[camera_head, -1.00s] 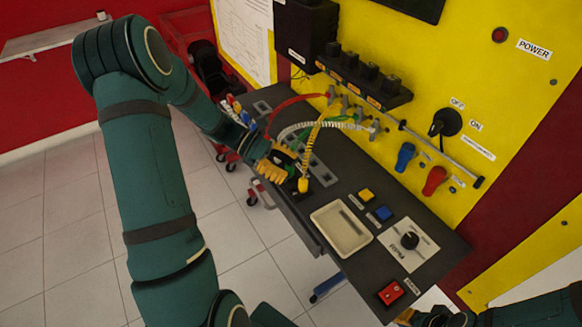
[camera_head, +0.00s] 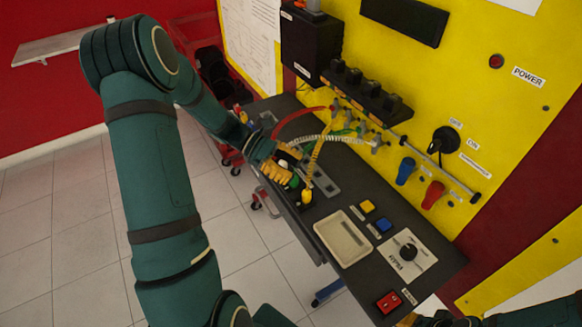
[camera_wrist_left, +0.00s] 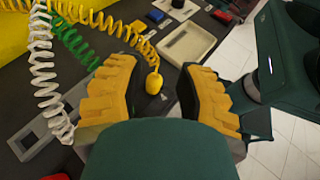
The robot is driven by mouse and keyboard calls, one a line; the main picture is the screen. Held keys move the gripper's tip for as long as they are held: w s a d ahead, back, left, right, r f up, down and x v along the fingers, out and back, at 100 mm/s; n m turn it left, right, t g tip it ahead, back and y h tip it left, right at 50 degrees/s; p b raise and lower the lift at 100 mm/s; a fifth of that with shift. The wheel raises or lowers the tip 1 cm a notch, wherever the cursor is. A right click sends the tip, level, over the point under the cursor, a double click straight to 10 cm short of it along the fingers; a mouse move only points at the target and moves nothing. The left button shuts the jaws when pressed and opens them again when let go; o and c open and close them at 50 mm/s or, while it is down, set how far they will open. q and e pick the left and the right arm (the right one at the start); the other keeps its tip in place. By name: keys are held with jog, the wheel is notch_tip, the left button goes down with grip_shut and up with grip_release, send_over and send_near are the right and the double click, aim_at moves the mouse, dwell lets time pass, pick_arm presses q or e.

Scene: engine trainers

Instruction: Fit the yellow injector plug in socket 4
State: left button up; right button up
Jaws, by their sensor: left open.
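The yellow injector plug (camera_head: 307,196) hangs on a coiled yellow cord and stands roughly upright at a dark block near the bench's front edge. In the left wrist view the plug (camera_wrist_left: 154,83) shows beyond and between my fingertips, with space on both sides. My left gripper (camera_head: 287,165) is open and empty, just left of and behind the plug. Its yellow pads also show in the left wrist view (camera_wrist_left: 162,72). A grey plate with openings (camera_head: 326,182) lies behind the plug; socket numbers are not readable. Only a bit of my right gripper (camera_head: 407,320) shows at the bottom edge.
Red, white and green coiled cords run from the yellow panel (camera_head: 440,90) close behind my left gripper. A beige tray (camera_head: 343,238) lies right of the plug, with yellow (camera_head: 367,206) and blue (camera_head: 384,225) buttons beside it. The bench front there is clear.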

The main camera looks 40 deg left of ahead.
pick_arm(q)
jog(key=o, duration=0.7)
jog(key=v, duration=1.2)
